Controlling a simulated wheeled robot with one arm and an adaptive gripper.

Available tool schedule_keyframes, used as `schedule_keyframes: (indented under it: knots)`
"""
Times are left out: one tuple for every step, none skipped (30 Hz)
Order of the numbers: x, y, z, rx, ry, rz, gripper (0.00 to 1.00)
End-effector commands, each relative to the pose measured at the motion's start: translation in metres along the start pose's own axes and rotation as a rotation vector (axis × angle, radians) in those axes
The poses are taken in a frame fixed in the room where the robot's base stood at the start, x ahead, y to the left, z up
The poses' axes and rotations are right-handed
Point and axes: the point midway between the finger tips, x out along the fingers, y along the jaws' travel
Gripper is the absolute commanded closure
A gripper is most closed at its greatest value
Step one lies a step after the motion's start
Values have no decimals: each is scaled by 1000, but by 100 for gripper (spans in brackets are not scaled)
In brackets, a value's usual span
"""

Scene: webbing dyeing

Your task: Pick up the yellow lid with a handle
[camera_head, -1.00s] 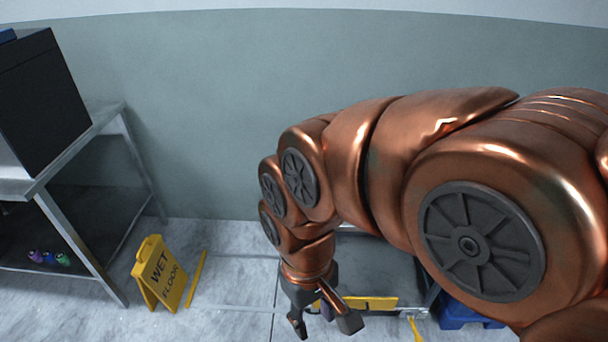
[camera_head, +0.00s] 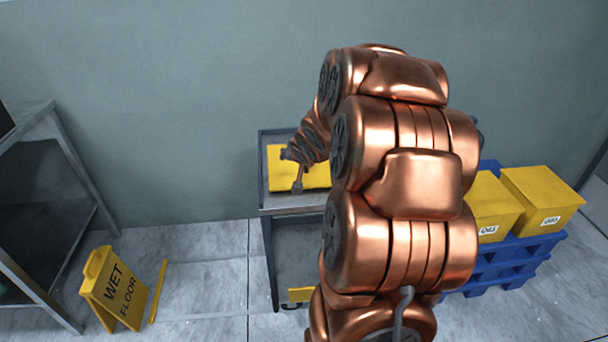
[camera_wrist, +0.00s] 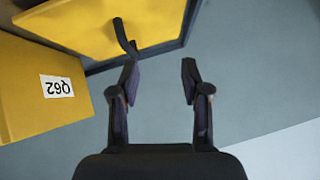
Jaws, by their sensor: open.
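A yellow lid (camera_wrist: 85,25) with a black bar handle (camera_wrist: 124,36) shows at the top left of the wrist view. My gripper (camera_wrist: 160,78) is open and empty. The handle's end is close to the tip of the left finger in that view; I cannot tell if they touch. In the head view my gripper (camera_head: 292,171) is over the top of a grey cart (camera_head: 288,211), in front of a yellow surface (camera_head: 316,177). My arm hides part of that surface, and I cannot tell there which part is the lid.
A yellow box (camera_wrist: 35,95) labelled Q62 is beside the lid in the wrist view. Yellow boxes (camera_head: 540,200) stand on blue pallets (camera_head: 520,262) at right. A wet floor sign (camera_head: 113,288) and a metal table (camera_head: 75,175) are at left. Floor between sign and cart is mostly clear.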

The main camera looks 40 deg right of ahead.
Motion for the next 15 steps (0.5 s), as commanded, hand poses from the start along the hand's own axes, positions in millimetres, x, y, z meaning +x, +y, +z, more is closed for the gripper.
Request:
schedule_keyframes:
  knots:
    - [23, 18, 1, 50, 33, -29, 53]
    - [32, 23, -3, 78, 56, -55, 53]
    - [42, 31, -8, 115, 86, -90, 53]
    - [48, 37, -10, 141, 104, -113, 53]
    - [55, 43, -12, 167, 123, -141, 53]
    - [61, 50, -14, 199, 143, -172, 53]
    - [65, 54, -17, 221, 159, -199, 53]
    - [68, 59, -18, 243, 171, -219, 53]
    - [72, 64, -20, 269, 186, -250, 53]
    - [75, 68, -20, 285, 194, -268, 53]
    - [76, 71, -21, 301, 203, -285, 53]
    - [77, 74, -22, 317, 213, -308, 53]
    - [78, 76, -23, 328, 219, -319, 53]
    - [78, 78, -24, 336, 223, -329, 53]
    - [79, 79, -24, 345, 227, -341, 53]
